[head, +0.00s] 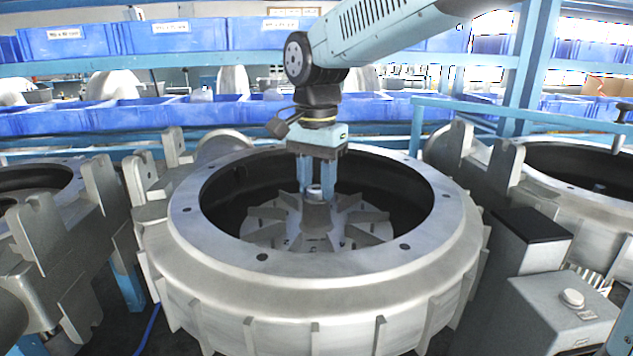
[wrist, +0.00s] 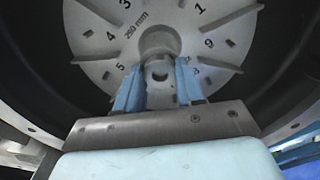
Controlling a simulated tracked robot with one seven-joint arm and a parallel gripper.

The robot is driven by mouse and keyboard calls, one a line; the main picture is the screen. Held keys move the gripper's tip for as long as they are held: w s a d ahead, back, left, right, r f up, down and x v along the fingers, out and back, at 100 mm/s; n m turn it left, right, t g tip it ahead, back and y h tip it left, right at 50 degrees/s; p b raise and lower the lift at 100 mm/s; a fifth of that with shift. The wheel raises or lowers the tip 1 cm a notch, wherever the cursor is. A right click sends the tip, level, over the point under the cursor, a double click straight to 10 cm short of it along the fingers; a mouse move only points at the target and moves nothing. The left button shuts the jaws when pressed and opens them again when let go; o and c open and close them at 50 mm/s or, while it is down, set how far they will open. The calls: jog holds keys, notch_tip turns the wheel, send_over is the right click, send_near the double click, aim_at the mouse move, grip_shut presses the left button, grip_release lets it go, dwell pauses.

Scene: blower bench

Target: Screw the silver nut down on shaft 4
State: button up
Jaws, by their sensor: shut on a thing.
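My gripper (head: 316,188) reaches straight down into a big round metal blower housing (head: 330,280). Its two blue fingers are shut on the silver nut (head: 313,190) at the centre of the bladed impeller (head: 268,222). The shaft is mostly hidden, and I cannot tell how far down the nut is. No shaft label is readable.
The housing's thick rim (head: 205,240) surrounds my gripper on all sides. Similar housings stand at left (head: 30,180) and right (head: 575,185). A grey box with a round button (head: 572,298) is at front right. Blue bins (head: 65,40) line the racks behind.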

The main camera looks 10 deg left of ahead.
jog(key=m, duration=0.4)
jog(key=shift+m, duration=0.4)
jog(key=m, duration=0.8)
jog(key=shift+m, duration=0.4)
jog(key=m, duration=0.3)
jog(key=shift+m, duration=0.4)
jog(key=o, duration=0.8)
